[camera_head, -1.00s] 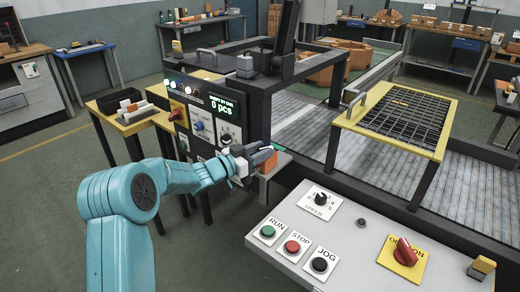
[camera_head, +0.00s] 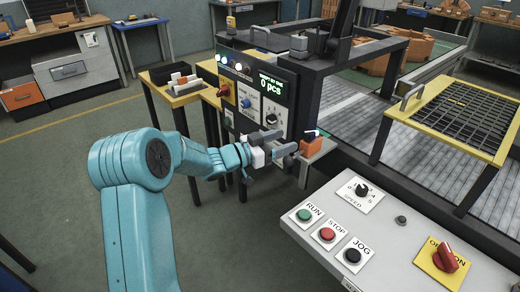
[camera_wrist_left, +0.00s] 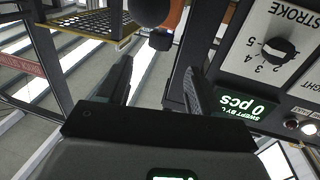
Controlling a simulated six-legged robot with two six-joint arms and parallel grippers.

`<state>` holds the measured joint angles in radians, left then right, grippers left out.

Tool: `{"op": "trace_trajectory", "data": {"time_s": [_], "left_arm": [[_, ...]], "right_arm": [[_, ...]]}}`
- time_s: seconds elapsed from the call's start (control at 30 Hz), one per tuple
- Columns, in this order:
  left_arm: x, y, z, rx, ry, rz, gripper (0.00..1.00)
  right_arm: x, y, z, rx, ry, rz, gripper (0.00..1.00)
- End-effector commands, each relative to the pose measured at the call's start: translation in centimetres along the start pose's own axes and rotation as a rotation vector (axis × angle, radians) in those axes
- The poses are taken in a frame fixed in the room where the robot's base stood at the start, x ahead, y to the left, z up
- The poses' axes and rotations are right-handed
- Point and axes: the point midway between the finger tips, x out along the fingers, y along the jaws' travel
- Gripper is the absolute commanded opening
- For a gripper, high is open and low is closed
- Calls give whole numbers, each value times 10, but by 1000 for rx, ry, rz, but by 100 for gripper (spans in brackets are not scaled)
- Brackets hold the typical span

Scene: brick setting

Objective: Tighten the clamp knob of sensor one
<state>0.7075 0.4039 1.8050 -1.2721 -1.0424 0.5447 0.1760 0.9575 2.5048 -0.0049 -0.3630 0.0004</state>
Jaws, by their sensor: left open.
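An orange sensor block (camera_head: 311,146) stands on a small grey ledge at the right end of the control cabinet. In the left wrist view the orange body (camera_wrist_left: 174,14) shows at the top edge. A large black round part (camera_wrist_left: 150,8) and a smaller black knob (camera_wrist_left: 161,40) are beside it; I cannot tell which is the clamp knob. My left gripper (camera_head: 292,153) is open and empty, just left of the sensor. Its fingers also show in the left wrist view (camera_wrist_left: 158,68), short of the small knob. My right gripper is not in view.
The cabinet (camera_head: 262,85) with dials and a green "0 pcs" display (camera_head: 271,86) stands close behind my left gripper. A grey control panel (camera_head: 385,225) with buttons is at front right. A yellow-framed grid guard (camera_head: 465,115) stands over the conveyor. The floor at left is clear.

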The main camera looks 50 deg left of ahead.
Motion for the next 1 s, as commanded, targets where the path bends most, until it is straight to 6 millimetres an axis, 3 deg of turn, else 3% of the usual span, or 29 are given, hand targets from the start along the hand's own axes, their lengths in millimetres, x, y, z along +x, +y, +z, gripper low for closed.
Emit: {"op": "trace_trajectory", "data": {"time_s": [0.1,0.33,0.5,1.0], "left_arm": [[-32,-1,0,1,-1,-5,65],[-70,-1,0,1,0,-2,65],[-80,0,0,1,0,0,65],[-80,0,0,0,0,1,65]], "right_arm": [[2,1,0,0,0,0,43],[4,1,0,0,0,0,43],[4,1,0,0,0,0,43],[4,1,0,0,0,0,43]]}}
